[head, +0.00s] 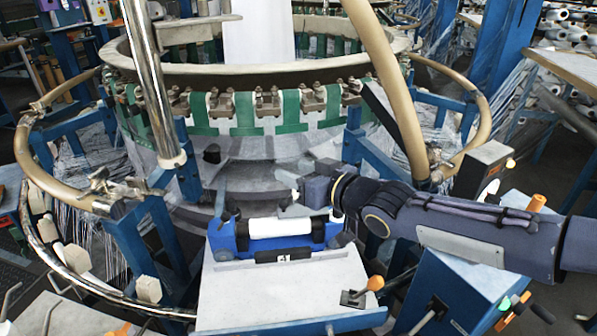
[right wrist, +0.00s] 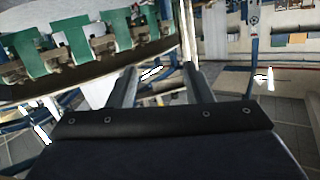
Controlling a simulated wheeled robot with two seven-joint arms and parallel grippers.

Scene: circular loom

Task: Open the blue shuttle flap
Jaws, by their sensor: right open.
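The blue shuttle (head: 228,238) sits at the back of a pale sloped panel in the head view, with a white roll (head: 280,227) lying across it. A black strip with a white mark (head: 283,255) runs along its front. I cannot tell which part is the flap, or whether it is open. My right gripper (head: 289,201) reaches in from the right, just above and behind the shuttle's right half, apparently apart from it. In the right wrist view its two fingers (right wrist: 161,88) are spread with nothing held between them. My left gripper is out of view.
The round loom ring with green straps (head: 243,112) stands behind the shuttle. A lever with an orange knob (head: 375,283) rises from the panel (head: 290,295) at front right. A blue control box (head: 455,290) stands to the right. A chrome post (head: 150,85) stands at left.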

